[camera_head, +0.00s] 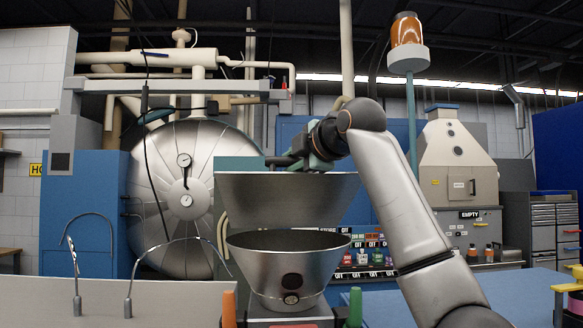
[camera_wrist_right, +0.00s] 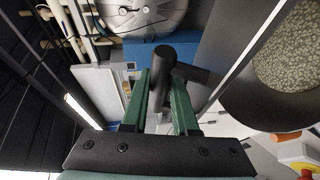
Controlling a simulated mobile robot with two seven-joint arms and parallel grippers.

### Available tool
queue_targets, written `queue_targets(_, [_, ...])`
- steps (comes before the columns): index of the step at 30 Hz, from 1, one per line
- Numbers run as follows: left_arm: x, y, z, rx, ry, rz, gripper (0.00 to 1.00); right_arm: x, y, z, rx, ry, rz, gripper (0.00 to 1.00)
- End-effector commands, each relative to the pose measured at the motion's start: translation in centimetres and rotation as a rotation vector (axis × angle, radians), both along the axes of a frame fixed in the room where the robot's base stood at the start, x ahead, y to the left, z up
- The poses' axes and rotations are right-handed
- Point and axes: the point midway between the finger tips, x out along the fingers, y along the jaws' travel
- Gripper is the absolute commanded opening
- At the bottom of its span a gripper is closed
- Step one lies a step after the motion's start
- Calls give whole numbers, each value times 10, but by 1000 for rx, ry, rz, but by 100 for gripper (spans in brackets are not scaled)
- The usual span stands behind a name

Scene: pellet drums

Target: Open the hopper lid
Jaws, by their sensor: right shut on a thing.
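The hopper (camera_head: 270,272) is a grey metal cone in the middle of the head view, with a dark opening at its top. Its grey lid (camera_head: 286,205) stands raised, steeply tilted, above the rim. My right gripper (camera_head: 300,155) is at the lid's upper edge. In the right wrist view, the green fingers of my right gripper (camera_wrist_right: 160,95) are shut on the lid's black handle (camera_wrist_right: 185,70). The lid (camera_wrist_right: 222,45) appears there as a grey panel, and grey pellets (camera_wrist_right: 290,55) show inside the hopper beside it. My left gripper is out of view.
A large metal tank (camera_head: 180,190) and blue cabinets stand behind. A grey bench (camera_head: 170,295) with two curved metal rods is at the left. Small coloured items stand behind the hopper at right. A blue surface (camera_head: 525,290) lies at the far right.

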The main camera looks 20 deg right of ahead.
Motion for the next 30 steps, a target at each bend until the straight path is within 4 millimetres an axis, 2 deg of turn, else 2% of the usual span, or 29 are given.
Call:
queue_targets(5, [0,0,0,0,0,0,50,-1,0,2,-1,-6,1,0])
queue_targets(6, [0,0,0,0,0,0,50,-1,0,2,-1,-6,0,28])
queue_targets(9, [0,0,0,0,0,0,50,-1,0,2,-1,-5,0,39])
queue_targets(17, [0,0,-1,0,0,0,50,-1,0,1,0,-3,0,39])
queue_targets(20, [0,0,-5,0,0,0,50,-7,-1,1,-1,-6,0,39])
queue_targets(23, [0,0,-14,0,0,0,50,-21,-4,2,-1,-8,0,39])
queue_targets(30, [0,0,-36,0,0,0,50,-72,-15,12,-1,-10,0,39])
